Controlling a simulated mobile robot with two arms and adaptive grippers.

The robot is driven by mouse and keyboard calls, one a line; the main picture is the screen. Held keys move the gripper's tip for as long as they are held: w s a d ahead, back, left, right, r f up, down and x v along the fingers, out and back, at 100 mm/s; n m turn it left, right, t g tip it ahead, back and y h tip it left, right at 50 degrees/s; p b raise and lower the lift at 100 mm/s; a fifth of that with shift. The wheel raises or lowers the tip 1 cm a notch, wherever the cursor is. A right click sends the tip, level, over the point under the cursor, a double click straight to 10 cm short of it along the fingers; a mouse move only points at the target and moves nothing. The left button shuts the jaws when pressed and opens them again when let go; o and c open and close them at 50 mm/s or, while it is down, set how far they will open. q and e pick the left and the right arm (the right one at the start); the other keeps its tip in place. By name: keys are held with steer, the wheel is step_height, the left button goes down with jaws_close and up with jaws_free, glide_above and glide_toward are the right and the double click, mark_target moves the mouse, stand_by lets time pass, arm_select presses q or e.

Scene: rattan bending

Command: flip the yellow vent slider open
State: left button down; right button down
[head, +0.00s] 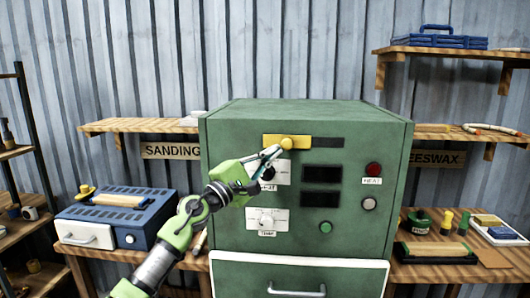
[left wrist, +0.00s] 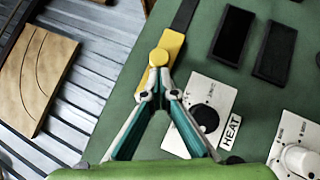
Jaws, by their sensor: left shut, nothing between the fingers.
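The yellow vent slider (head: 302,142) sits at the left end of a dark slot (head: 330,142) high on the front of the green cabinet (head: 305,112). A round yellow knob (head: 287,142) sticks out from it. My left gripper (head: 277,150) is shut and empty, with its tips just below and left of the knob. In the left wrist view the shut fingertips (left wrist: 159,78) are right by the knob (left wrist: 158,57) and overlap the slider plate (left wrist: 172,45). I cannot tell whether they touch it. My right gripper is in neither view.
Below the slot are a dial (head: 267,173), dark displays (head: 322,174), a red light (head: 373,169) and a drawer (head: 300,280). A blue box (head: 117,212) stands on the left bench. Shelves flank the cabinet. The space before the cabinet's right half is clear.

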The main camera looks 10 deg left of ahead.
arm_select(q)
steer(key=shift+d, duration=0.1)
steer(key=d+p, duration=0.2)
steer(key=d, duration=0.7)
steer(key=shift+w+d+p, duration=0.15)
steer(key=shift+d+p, duration=0.15)
steer(key=shift+a, duration=0.15)
